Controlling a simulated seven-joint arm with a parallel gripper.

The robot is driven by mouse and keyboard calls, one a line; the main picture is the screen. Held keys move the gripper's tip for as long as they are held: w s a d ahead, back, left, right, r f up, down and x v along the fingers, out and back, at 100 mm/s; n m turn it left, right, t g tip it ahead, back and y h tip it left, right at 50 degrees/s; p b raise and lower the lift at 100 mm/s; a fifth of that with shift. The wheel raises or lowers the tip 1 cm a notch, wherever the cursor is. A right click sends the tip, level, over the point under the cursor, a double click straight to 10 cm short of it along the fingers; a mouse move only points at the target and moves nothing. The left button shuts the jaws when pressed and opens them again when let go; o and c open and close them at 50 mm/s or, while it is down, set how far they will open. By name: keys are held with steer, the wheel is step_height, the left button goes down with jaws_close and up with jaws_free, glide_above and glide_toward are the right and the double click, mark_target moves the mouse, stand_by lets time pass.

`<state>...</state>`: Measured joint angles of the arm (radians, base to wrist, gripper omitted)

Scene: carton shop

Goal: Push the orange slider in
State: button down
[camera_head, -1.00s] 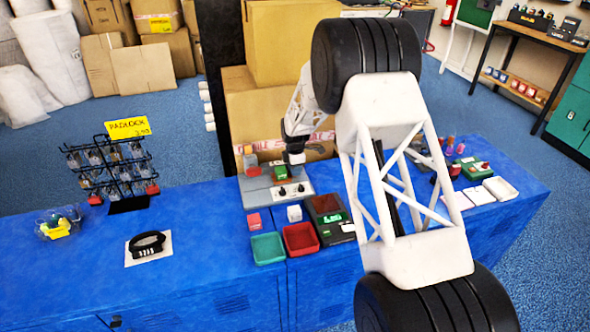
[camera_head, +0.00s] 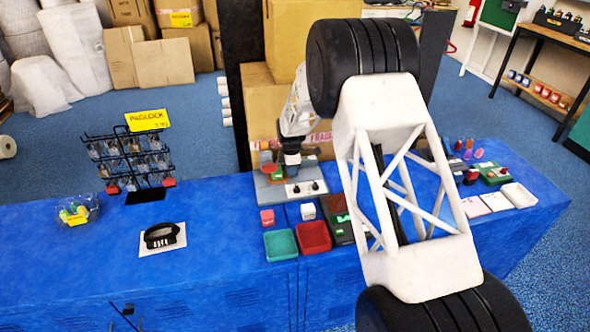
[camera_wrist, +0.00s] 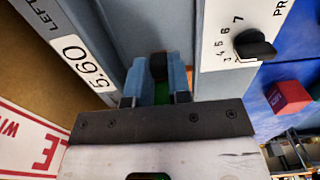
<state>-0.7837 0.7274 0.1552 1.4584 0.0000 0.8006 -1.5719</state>
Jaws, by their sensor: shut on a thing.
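A grey machine (camera_head: 269,194) stands on the blue bench in the head view, with a white panel (camera_head: 306,189) bearing dark knobs. A small orange-red part (camera_head: 269,168) shows at its upper left; I cannot tell whether it is the orange slider. My gripper (camera_head: 291,168) is low over the machine. In the wrist view, my gripper (camera_wrist: 159,84) has its blue-grey fingers close together on a dark piece (camera_wrist: 158,66), with a little green showing between them. The fingers hide most of it. No orange slider is clearly visible in the wrist view.
A black knob (camera_wrist: 254,46) with a number scale and a red block (camera_wrist: 289,97) lie right of my fingers. A green tray (camera_head: 281,245) and a red tray (camera_head: 314,237) stand in front of the machine. Large cartons (camera_head: 290,90) stand close behind it.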

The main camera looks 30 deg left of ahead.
steer(key=c, duration=1)
jaws_free()
steer(key=shift+c, duration=0.2)
steer(key=shift+r, duration=3.95)
